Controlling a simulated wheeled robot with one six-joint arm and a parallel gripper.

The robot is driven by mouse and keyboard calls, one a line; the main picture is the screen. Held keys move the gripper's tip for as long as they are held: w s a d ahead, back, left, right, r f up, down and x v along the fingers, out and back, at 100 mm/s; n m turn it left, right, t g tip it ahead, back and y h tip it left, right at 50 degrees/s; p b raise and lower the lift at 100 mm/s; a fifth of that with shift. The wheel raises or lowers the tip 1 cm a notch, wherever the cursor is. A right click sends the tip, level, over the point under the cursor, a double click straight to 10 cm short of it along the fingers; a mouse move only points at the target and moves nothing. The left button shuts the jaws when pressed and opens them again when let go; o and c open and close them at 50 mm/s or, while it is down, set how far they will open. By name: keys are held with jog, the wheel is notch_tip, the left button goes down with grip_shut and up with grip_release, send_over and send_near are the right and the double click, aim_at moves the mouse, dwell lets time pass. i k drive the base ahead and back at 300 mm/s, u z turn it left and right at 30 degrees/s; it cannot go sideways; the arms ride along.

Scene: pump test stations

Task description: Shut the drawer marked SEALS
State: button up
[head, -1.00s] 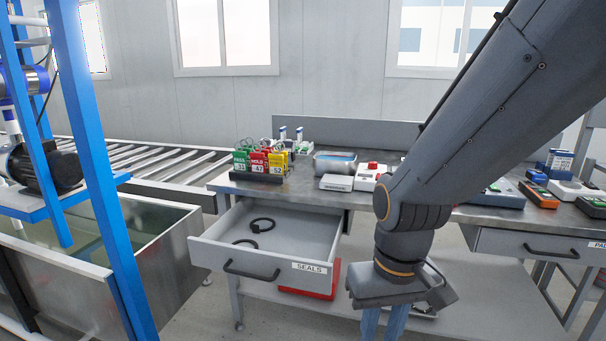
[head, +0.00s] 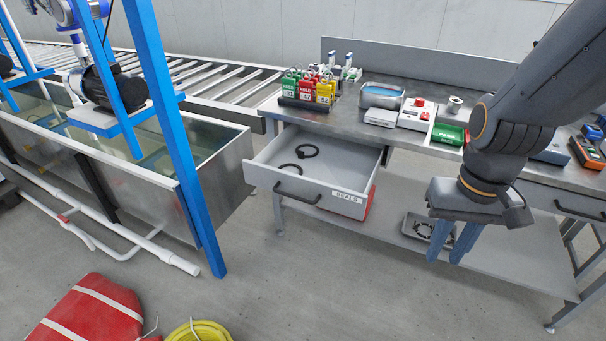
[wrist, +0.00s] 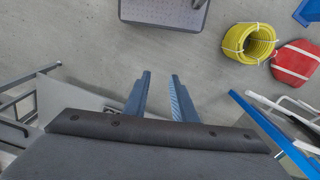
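The drawer marked SEALS (head: 312,189) is pulled well out of the left end of the workbench. Its front has a dark bar handle (head: 297,193) and a white SEALS label (head: 347,197). Two black rings (head: 307,151) lie inside. My gripper (head: 446,252) hangs to the right of the drawer, apart from it, with fingers pointing down in front of the bench. It is empty, and in the wrist view its two blue fingers (wrist: 160,90) stand apart with bare floor between them.
The workbench (head: 345,117) carries coloured tags (head: 309,91) and several boxes. A red bin (head: 370,202) sits behind the drawer on the lower shelf. A blue post (head: 180,140) and water tank (head: 226,165) stand left. A red bag (head: 90,312) and yellow hose coil (head: 199,331) lie on the floor.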

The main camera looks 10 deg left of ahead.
aim_at(340, 179)
jog(key=k, duration=1.3)
jog(key=z, duration=0.5)
jog(key=i, duration=1.75)
jog(key=u, duration=0.7)
